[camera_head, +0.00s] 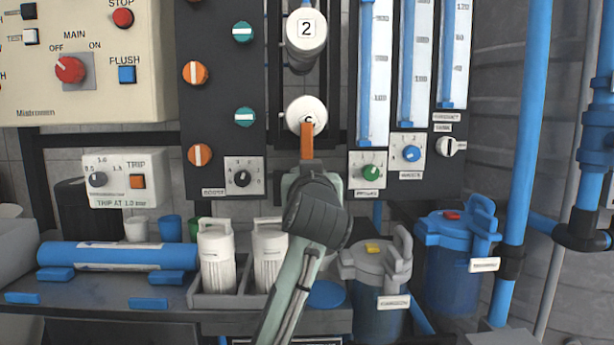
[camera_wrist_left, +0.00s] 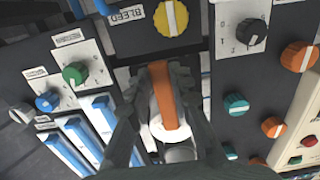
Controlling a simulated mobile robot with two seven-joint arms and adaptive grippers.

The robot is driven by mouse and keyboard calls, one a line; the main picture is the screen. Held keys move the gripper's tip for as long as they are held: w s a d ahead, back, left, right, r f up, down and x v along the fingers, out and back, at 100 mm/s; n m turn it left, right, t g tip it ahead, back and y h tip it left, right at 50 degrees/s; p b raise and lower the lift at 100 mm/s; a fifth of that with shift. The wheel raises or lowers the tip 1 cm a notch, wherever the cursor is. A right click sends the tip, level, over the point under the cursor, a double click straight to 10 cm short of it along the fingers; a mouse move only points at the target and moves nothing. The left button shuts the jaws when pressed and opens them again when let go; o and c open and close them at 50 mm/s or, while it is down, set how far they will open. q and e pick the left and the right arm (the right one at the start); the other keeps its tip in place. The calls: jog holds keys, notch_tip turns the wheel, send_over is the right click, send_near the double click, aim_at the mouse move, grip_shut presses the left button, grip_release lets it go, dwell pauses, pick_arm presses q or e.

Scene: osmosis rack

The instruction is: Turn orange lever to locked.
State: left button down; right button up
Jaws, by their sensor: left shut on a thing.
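The orange lever (camera_head: 307,140) hangs straight down from the front of a white round housing end (camera_head: 296,113) on the dark panel in the head view. In the left wrist view the lever (camera_wrist_left: 163,98) is a long orange bar across the white housing end (camera_wrist_left: 176,127). My left gripper (camera_head: 308,168) comes from below and is shut on the lever's lower part, which it partly hides. In the left wrist view its dark fingers (camera_wrist_left: 158,74) lie on both sides of the lever. I see no locked or unlocked marking beside the lever. My right gripper is not in view.
Above stands another white housing marked 2 (camera_head: 306,32). A selector knob (camera_head: 242,178) and a green knob (camera_head: 372,172) flank the gripper. Flow tubes (camera_head: 414,60) are to the right. Below are white cartridges (camera_head: 216,255) and a grey-lidded canister (camera_head: 375,262). A yellow knob (camera_wrist_left: 171,18) shows in the wrist view.

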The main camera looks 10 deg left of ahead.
pick_arm(q)
jog(key=shift+r, duration=0.15)
jog(key=c, duration=1.4)
grip_release()
jog(key=shift+o, duration=0.2)
jog(key=v, duration=1.2)
